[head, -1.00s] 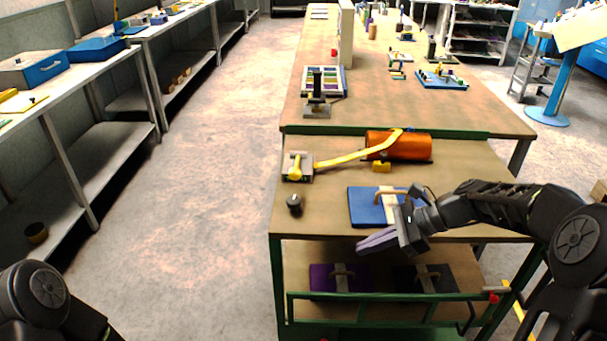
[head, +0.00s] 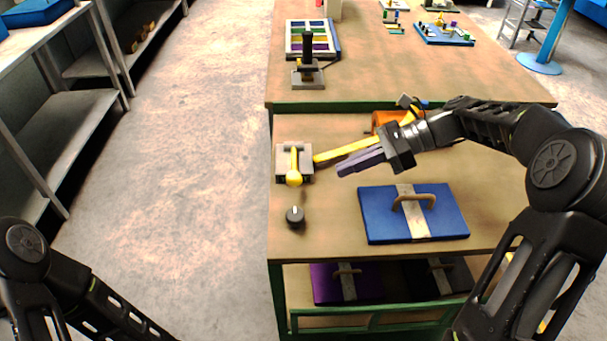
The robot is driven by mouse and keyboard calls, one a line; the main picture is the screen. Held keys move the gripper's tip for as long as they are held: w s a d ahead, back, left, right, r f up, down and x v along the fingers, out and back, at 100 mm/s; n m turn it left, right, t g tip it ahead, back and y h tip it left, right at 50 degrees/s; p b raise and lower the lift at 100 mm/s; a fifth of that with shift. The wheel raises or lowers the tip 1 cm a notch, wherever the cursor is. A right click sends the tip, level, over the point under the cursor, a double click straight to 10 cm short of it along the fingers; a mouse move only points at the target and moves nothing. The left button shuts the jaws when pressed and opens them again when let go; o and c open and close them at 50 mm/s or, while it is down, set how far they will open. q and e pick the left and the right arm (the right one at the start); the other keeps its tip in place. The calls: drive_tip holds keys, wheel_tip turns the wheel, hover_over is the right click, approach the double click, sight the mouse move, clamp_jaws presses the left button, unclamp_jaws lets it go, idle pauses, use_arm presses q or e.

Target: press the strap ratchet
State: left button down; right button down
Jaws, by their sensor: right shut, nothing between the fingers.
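The strap ratchet (head: 294,166), a grey block with a yellow lever, sits at the left of the near bench. A yellow strap (head: 337,152) runs from it to the right, toward an orange roll (head: 381,120) that is mostly hidden behind my right arm. My right gripper (head: 342,170) is shut and empty, with its purple-grey fingers pointing left toward the ratchet. It appears above the bench, just right of the ratchet and apart from it. My left arm shows at the lower left, but its gripper is out of view.
A blue plate with a handle (head: 448,205) lies at the front right of the bench. A lever fixture (head: 307,70) and a tray of coloured cells (head: 334,40) are on the farther table. Purple (head: 328,287) and black plates lie on the lower shelf.

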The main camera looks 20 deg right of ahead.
drive_tip(key=shift+s, duration=0.1)
drive_tip(key=shift+a+f+b, duration=0.4)
drive_tip(key=shift+b, duration=0.3)
drive_tip(key=shift+b+x, duration=1.05)
drive_tip(key=shift+b, duration=0.05)
hover_over(307, 202)
wheel_tip(307, 202, down, 3)
drive_tip(key=shift+r+p, duration=0.1)
drive_tip(key=shift+p, duration=0.35)
